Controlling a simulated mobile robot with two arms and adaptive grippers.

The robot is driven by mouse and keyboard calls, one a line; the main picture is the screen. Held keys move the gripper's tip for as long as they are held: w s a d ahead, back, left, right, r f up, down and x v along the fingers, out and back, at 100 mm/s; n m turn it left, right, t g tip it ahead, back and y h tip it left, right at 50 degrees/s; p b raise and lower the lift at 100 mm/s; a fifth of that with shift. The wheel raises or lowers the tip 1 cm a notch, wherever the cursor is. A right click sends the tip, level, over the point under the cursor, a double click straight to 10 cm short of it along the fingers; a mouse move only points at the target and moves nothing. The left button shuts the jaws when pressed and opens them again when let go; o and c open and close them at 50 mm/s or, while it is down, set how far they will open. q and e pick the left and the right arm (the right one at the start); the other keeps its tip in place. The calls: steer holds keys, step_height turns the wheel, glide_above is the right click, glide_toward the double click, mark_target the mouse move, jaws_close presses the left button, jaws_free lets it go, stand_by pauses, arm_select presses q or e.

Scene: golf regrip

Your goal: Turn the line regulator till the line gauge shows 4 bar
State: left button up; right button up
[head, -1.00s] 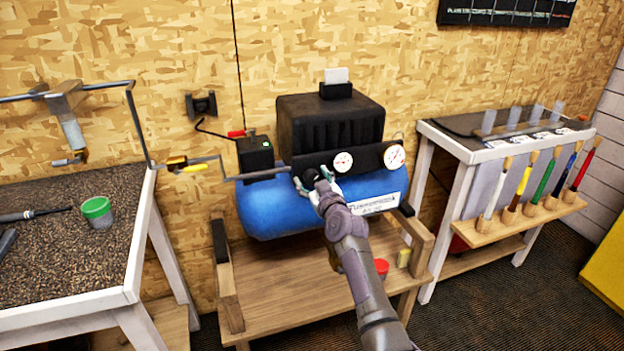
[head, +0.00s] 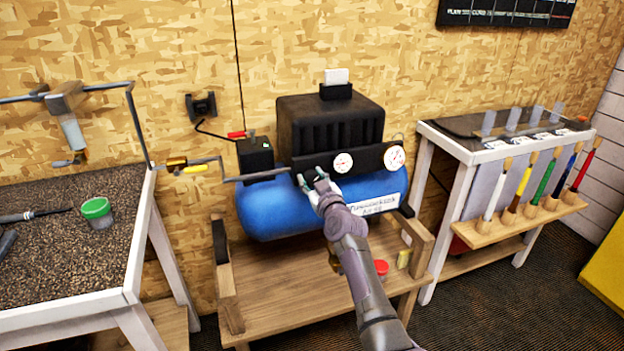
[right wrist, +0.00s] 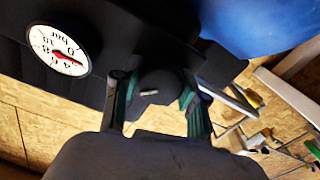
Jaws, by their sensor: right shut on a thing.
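The line gauge (head: 343,162) is the smaller white dial just right of the gripper. It shows larger and turned in the right wrist view (right wrist: 59,50), with a red needle near the lower numbers; I cannot read an exact value. My left gripper is not in view.
A larger gauge (head: 394,157) sits right of the line gauge. The blue compressor tank (head: 270,210) stands on a wooden stand (head: 300,290).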

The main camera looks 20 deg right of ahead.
steer(key=m, duration=0.7)
steer(key=shift+m+p, duration=0.3)
steer(key=shift+p, duration=0.05)
steer(key=m, duration=0.6)
steer(key=shift+m, duration=0.3)
steer(key=o, duration=1.1)
steer(key=shift+o, duration=0.2)
